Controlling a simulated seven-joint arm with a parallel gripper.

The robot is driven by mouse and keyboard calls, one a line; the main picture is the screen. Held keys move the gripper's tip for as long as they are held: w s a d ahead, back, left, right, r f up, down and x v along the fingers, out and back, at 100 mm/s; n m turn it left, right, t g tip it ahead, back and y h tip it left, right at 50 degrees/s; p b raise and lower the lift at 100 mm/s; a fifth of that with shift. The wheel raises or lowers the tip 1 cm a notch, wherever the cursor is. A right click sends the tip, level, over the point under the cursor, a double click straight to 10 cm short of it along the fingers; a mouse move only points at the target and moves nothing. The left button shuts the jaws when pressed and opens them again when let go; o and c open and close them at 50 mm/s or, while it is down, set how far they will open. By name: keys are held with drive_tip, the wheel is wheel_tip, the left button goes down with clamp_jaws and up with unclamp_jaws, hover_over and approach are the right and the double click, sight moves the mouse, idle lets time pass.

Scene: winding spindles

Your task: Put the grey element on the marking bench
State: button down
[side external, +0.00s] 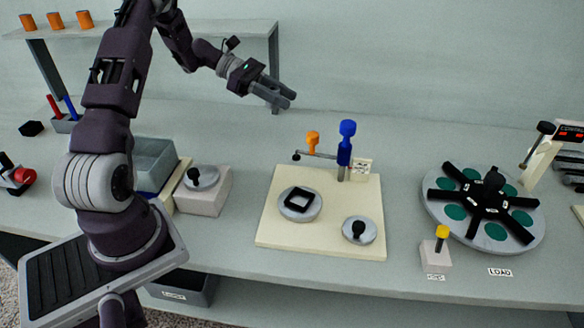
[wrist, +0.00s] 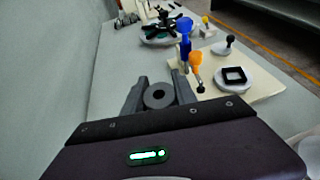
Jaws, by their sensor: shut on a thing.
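My gripper (side external: 277,98) is raised above the back of the table, left of and behind the cream board. In the wrist view, its fingers (wrist: 158,95) are shut on the grey element (wrist: 158,104), a thick round piece with a dark central hole. In the side view I cannot separate the element from the grey fingers. No label that I can read names the marking bench. The cream board (side external: 270,232) carries a blue-topped post (side external: 347,145), an orange knob (side external: 313,139) on a lever, a grey disc with a black square frame (side external: 300,199), and a black-knobbed disc (side external: 359,230).
A turntable (side external: 494,236) with black arms and green spots stands right, near a yellow-topped block (side external: 436,254) and a LOAD label. A white block with a knobbed disc (side external: 201,180) and a grey bin (side external: 155,160) stand left. A shelf (side external: 190,28) holds orange cylinders. The table behind the board is clear.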

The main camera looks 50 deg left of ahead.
sight(284, 154)
wheel_tip(284, 154, down, 15)
drive_tip(key=shift+r, duration=0.1)
idle(0.3)
drive_tip(key=c, duration=1)
unclamp_jaws()
